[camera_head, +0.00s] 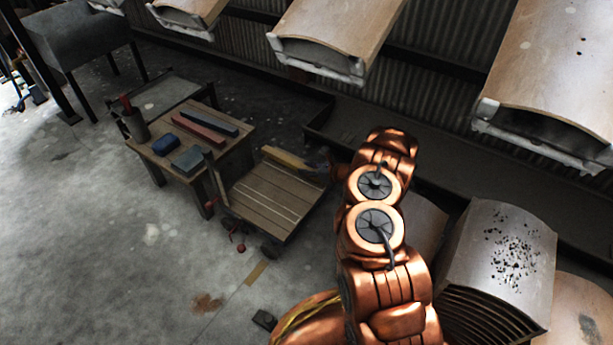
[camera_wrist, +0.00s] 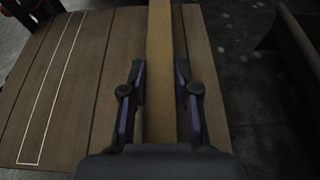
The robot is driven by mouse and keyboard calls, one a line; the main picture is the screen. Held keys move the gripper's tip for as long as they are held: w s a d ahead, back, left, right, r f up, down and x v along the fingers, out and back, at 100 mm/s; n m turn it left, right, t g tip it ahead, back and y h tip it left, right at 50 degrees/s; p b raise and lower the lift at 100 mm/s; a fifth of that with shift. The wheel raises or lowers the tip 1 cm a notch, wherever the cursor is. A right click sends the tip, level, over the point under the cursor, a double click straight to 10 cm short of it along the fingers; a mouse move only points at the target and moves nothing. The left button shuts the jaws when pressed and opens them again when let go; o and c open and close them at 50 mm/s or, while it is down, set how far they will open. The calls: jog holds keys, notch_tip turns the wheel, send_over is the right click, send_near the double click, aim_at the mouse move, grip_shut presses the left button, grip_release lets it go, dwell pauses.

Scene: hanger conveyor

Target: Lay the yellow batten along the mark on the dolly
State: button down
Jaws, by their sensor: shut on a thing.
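The yellow batten (camera_wrist: 160,45) is between the two fingers of my gripper (camera_wrist: 160,100), which is shut on it. It runs up the wrist view, roughly parallel to the planks. In the head view the batten (camera_head: 285,158) is at the far edge of the wooden dolly (camera_head: 258,210), with my gripper (camera_head: 322,170) dark at its right end. The mark is a long, thin pale outline on the planks; it is at the left in the wrist view (camera_wrist: 52,85) and mid-deck in the head view (camera_head: 268,203). I cannot tell whether the batten touches the deck.
A wooden table (camera_head: 240,143) left of the dolly holds a blue block (camera_head: 165,145), a grey-blue block (camera_head: 188,160), a red bar (camera_head: 198,127) and a dark blue bar (camera_head: 210,122). A dark trough (camera_head: 350,125) runs behind the dolly. Open floor lies at the front left.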

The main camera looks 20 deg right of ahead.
jog(key=shift+a+f+b, duration=0.1)
jog(key=shift+f+b, duration=0.3)
jog(key=shift+f, duration=0.95)
jog(key=shift+f, duration=0.1)
jog(key=c, duration=0.8)
grip_release()
jog(key=shift+s, duration=0.1)
jog(key=shift+c, duration=0.2)
jog(key=shift+s+r, duration=0.1)
jog(key=shift+r, duration=0.15)
jog(key=p+v, duration=0.4)
jog(key=v, duration=0.7)
jog(key=shift+s+d+p, duration=0.25)
jog(key=shift+d+p, duration=0.05)
jog(key=shift+p, duration=0.05)
jog(key=shift+r, duration=0.1)
